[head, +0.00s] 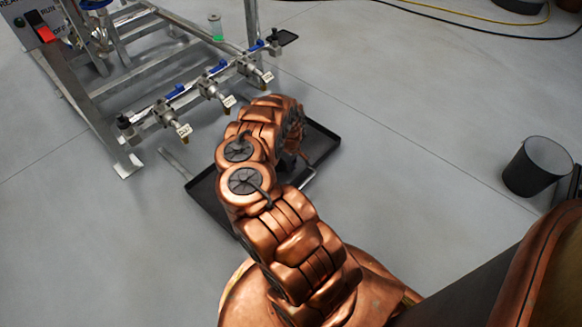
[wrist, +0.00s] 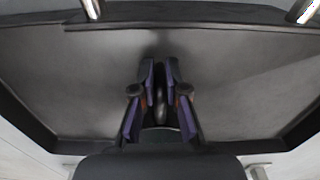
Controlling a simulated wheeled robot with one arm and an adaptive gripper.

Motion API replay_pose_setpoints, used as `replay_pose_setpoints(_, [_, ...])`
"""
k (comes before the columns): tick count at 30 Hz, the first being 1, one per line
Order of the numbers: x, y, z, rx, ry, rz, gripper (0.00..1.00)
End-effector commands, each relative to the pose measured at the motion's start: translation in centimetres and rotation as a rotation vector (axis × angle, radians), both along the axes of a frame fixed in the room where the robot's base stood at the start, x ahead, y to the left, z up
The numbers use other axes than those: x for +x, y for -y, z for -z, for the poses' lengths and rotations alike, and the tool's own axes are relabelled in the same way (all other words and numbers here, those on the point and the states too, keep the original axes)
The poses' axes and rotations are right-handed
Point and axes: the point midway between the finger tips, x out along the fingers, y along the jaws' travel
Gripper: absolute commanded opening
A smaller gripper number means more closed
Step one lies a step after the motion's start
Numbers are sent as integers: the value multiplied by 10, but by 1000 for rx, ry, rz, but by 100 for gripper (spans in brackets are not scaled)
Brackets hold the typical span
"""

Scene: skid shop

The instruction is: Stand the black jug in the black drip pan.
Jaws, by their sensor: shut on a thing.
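The black drip pan (head: 325,140) lies on the grey floor in the head view, with my arm across its middle. In the wrist view the pan (wrist: 235,90) fills most of the picture beneath my gripper. My gripper (wrist: 159,70) is over the pan, its fingers closed around a narrow dark piece (wrist: 160,97), apparently part of the black jug. The rest of the jug does not show clearly. My arm hides the gripper and jug in the head view. I cannot tell whether the jug touches the pan.
A metal skid frame (head: 110,85) with several tagged valves (head: 216,92) stands just behind the pan. A black open bucket (head: 537,166) stands on the floor at right. A grey strip (head: 174,162) lies left of the pan. Floor between pan and bucket is clear.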

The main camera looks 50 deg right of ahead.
Motion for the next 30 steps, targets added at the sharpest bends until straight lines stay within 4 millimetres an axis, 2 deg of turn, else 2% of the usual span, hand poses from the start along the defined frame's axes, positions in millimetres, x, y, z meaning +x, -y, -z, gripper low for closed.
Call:
replay_pose_setpoints(6, [0, 0, 5, 0, 0, 0, 0])
replay_pose_setpoints(7, [0, 0, 4, 0, 0, 0, 15])
replay_pose_setpoints(13, [0, 0, 4, 0, -1, 0, 36])
replay_pose_setpoints(23, [0, 0, 2, -1, 0, -1, 37])
replay_pose_setpoints(26, [0, 0, -4, -1, 0, -1, 37])
replay_pose_setpoints(30, [1, 0, -24, -1, 1, -2, 37])
